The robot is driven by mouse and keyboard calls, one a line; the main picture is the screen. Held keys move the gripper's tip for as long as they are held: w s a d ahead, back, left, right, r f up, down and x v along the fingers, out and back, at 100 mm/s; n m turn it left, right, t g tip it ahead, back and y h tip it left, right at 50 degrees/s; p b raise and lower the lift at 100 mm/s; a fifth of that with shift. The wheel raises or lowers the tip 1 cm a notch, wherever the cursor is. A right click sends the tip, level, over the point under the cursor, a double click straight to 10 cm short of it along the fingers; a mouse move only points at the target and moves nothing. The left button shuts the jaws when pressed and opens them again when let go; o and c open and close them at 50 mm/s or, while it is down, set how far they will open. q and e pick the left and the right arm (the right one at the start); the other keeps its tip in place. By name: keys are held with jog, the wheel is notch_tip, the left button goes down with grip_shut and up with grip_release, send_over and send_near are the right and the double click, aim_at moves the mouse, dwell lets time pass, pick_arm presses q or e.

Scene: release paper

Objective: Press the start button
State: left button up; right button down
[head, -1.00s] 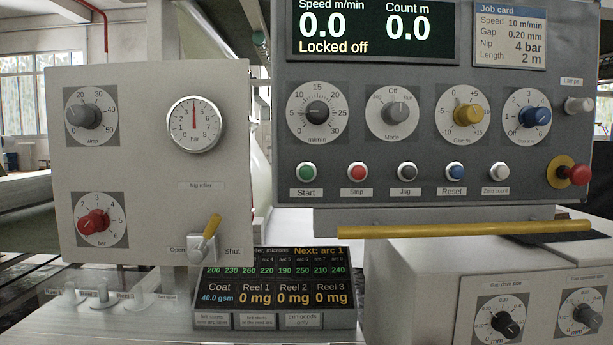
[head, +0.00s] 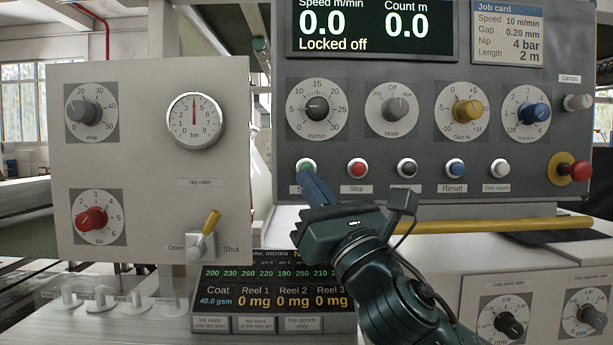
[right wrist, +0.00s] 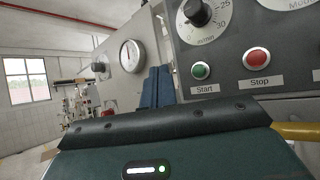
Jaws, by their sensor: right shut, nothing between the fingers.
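The green start button (head: 306,167) sits at the left end of the button row on the grey control panel. Its label is partly covered by my right gripper (head: 310,180) in the head view. The gripper's blue fingers are shut and empty, with their tips just below the button in that view. In the right wrist view the green button (right wrist: 201,71) shows clear, to the right of the shut fingers (right wrist: 157,82), with its "Start" label below. I cannot tell the gap in depth between the fingertips and the panel. My left gripper is not in view.
The red stop button (head: 357,168) is right of the start button. The display (head: 375,30) reads 0.0 and "Locked off". A yellow bar (head: 500,225) runs below the panel, right of my arm. A red emergency knob (head: 579,173) is at far right.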

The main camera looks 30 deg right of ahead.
jog(key=shift+s+r, duration=0.1)
jog(key=shift+r, duration=0.05)
jog(key=w+d, duration=0.4)
jog(key=w, duration=0.3)
jog(key=shift+w+d+b, duration=0.3)
jog(key=shift+b, duration=0.05)
dwell(0.8)
dwell(1.3)
